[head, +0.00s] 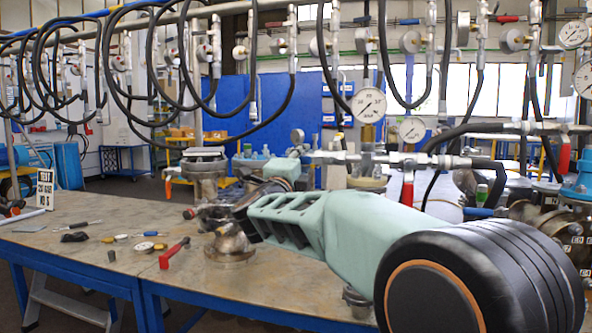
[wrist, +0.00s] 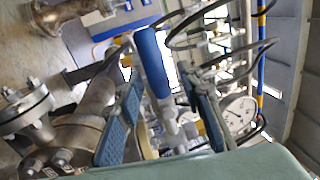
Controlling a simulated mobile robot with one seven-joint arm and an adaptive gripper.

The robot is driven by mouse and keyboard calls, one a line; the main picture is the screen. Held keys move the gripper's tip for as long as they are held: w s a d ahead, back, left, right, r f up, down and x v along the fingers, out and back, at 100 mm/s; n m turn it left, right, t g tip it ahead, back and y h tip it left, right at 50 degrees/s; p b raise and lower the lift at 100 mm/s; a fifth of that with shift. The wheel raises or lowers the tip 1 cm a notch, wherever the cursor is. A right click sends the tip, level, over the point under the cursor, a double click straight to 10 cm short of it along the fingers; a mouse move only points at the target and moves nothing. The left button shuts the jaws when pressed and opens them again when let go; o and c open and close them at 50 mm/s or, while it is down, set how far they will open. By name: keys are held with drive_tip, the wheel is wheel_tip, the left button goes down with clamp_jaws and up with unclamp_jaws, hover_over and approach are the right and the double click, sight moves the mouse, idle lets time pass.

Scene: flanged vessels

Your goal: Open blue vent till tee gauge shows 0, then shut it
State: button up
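In the wrist view a blue handle (wrist: 152,62) on pale pipe fittings lies between the two fingers of my gripper (wrist: 162,74). The fingers are apart, with gaps beside the handle, and I see no clear contact. A round white gauge (wrist: 238,115) is just right of the right finger; its needle is too small to read. In the head view my arm reaches left over the bench, and its end is largely hidden near a horizontal pipe line (head: 390,159). A white gauge (head: 412,130) stands above this line. I cannot tell whether it is the same gauge.
A red handle (head: 407,187) hangs below the pipe line. A flanged vessel (head: 203,172), a loose flanged piece (head: 230,247) and a red tool (head: 174,253) are on the bench (head: 90,255).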

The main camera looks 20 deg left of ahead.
drive_tip(key=s+f, duration=0.2)
drive_tip(key=s, duration=0.8)
drive_tip(key=shift+s+a, duration=0.2)
drive_tip(key=shift+s, duration=0.2)
